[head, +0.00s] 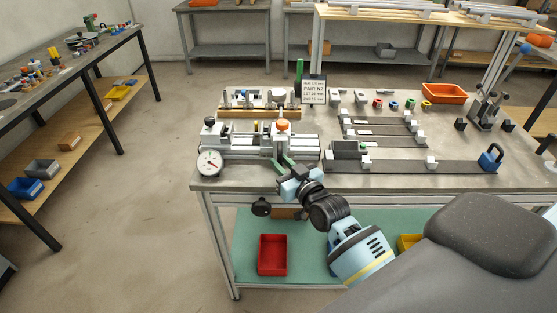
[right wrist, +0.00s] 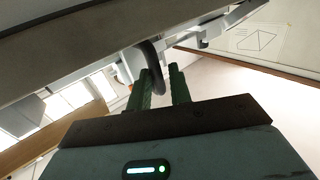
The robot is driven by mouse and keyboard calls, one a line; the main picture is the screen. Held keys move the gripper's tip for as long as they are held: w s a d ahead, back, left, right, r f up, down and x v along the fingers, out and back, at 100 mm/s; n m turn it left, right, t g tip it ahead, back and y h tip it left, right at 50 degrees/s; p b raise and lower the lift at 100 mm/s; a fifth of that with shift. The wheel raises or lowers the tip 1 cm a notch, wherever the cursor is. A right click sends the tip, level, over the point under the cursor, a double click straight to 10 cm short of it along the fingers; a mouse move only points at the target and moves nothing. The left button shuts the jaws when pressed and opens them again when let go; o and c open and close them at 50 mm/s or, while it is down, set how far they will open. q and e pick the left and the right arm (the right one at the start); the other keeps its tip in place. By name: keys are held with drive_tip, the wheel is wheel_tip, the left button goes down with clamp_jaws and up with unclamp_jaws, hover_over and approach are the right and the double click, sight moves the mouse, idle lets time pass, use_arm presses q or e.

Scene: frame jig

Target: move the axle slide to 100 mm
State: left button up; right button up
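The jig (head: 240,145) is a light grey rail fixture at the left front of the bench in the head view, with a round dial gauge (head: 209,162) at its left end. A carriage with an orange knob (head: 282,126) stands near its right part; I take it to be the axle slide. My right gripper (head: 284,165) has green fingers and is just in front of this carriage. In the right wrist view the fingers (right wrist: 164,90) are apart, with a dark curved handle (right wrist: 152,68) at or between their tips; contact is unclear. My left gripper is not in view.
A sign (head: 313,90) with small print stands behind the jig. Dark bars with grey blocks (head: 390,166) and a blue padlock-shaped piece (head: 490,158) lie to the right. An orange bin (head: 444,93) is at the back. A red bin (head: 272,255) sits on the lower shelf.

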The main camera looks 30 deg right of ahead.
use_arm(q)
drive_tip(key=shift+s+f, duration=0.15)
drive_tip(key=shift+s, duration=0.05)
use_arm(e)
drive_tip(key=shift+s, duration=2.95)
drive_tip(key=shift+d, duration=0.1)
use_arm(q)
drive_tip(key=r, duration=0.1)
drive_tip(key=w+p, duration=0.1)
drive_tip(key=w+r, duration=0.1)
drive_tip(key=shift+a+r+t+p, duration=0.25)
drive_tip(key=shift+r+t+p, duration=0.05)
drive_tip(key=shift+p, duration=0.05)
use_arm(e)
drive_tip(key=s+a+f+g, duration=0.3)
drive_tip(key=s+f, duration=0.4)
drive_tip(key=s, duration=0.4)
drive_tip(key=s+a+f+n+g+y, duration=0.1)
drive_tip(key=s+a+f+g, duration=0.2)
drive_tip(key=s+f, duration=0.5)
drive_tip(key=s+a+f+g, duration=0.3)
drive_tip(key=s+a+f, duration=0.2)
drive_tip(key=s, duration=0.8)
wheel_tip(320, 180, down, 3)
drive_tip(key=shift+s+a+f+n, duration=0.1)
drive_tip(key=shift+s+a+n, duration=0.05)
drive_tip(key=shift+s+n, duration=0.2)
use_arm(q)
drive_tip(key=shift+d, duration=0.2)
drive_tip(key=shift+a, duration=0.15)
